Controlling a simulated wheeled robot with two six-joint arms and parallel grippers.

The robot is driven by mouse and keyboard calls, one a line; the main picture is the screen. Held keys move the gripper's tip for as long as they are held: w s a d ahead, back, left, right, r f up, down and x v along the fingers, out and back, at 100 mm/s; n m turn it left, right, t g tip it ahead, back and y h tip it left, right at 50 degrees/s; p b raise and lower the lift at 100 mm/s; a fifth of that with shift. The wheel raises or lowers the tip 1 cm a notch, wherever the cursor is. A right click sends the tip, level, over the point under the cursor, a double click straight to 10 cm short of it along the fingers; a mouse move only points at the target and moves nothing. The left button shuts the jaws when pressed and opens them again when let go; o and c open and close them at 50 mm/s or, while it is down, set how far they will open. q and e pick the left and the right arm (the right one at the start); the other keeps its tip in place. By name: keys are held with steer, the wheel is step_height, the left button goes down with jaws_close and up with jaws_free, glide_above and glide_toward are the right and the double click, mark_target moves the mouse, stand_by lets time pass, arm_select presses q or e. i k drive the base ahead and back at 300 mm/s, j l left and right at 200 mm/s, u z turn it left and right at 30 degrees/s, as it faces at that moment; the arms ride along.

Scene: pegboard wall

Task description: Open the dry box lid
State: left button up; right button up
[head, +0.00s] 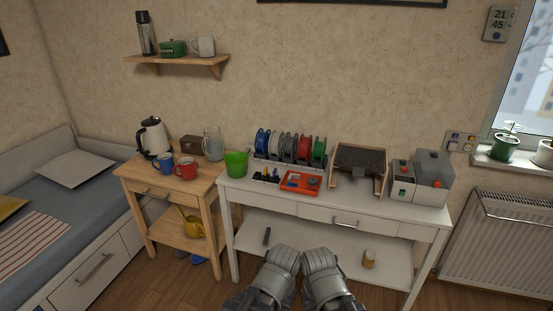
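No box clearly marked as a dry box can be made out. A grey boxy unit (432,170) stands at the right end of the white table, with a red part on its front; it may be the dry box, and its top looks closed. A lower grey unit (403,181) with a green switch and an orange-red knob stands against its left side. My two grey arms show at the bottom centre, side by side, in front of the table. No gripper fingers can be made out, and nothing touches the units.
The white table (340,208) also holds a spool rack (290,147), a red tray (300,182), a green cup (236,163) and a wooden frame with a dark plate (360,163). A drawer is under its right half. A wooden side table (150,171) stands left, a radiator (505,240) right.

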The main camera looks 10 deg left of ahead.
mark_target(437, 184)
steer(key=k+j+u, duration=0.1)
steer(key=l, duration=0.2)
steer(key=k+j, duration=0.1)
steer(key=z, duration=0.15)
steer(key=i+l+z, duration=0.1)
steer(key=z, duration=0.4)
steer(key=i+z, duration=0.3)
steer(key=z, duration=0.15)
